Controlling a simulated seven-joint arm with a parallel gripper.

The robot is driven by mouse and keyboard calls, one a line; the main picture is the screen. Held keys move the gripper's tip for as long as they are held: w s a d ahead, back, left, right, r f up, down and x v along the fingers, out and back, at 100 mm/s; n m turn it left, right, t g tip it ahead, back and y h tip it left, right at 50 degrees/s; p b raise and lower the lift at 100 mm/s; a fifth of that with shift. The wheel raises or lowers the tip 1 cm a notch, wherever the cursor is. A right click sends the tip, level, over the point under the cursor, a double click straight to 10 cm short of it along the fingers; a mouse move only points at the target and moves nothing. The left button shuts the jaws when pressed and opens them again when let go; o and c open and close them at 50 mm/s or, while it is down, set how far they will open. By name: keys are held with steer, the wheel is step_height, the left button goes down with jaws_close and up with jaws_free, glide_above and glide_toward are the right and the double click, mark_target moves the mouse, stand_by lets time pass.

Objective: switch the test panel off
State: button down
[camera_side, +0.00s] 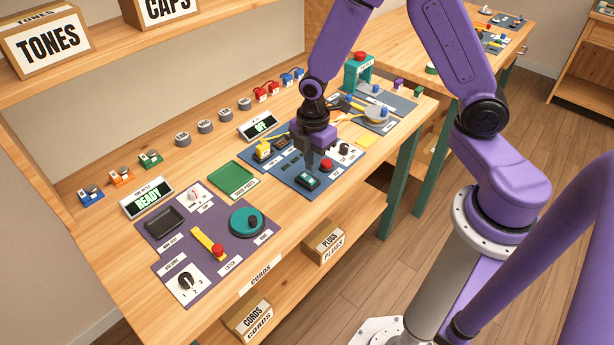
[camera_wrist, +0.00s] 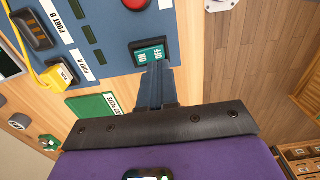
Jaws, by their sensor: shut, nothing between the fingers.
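The test panel is a blue board (camera_side: 290,171) on the bench, also filling the top of the wrist view (camera_wrist: 108,22). Its dark rocker switch (camera_side: 307,182) sits near the board's front edge. In the wrist view the rocker (camera_wrist: 149,48) has a teal face marked ON and OFF. My gripper (camera_side: 313,170) points down with its fingers together and empty. In the wrist view the fingertips (camera_wrist: 155,68) are right at the rocker's near edge and hide part of it; I cannot tell whether they touch. A display (camera_side: 258,125) behind the board reads OFF.
A red button (camera_side: 327,164) and a white dial plate (camera_side: 345,150) stand close to the rocker.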

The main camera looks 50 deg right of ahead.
mark_target(313, 184)
step_height(313, 184, up, 3)
steer(key=shift+r, duration=0.1)
stand_by(0.4)
steer(key=s+r+m, duration=0.2)
steer(key=s+r, duration=0.4)
steer(key=s, duration=0.5)
steer(key=s+r+m, duration=0.3)
steer(key=s+r, duration=0.3)
steer(key=s, duration=0.5)
steer(key=shift+s+r, duration=0.3)
steer(key=shift+s, duration=0.05)
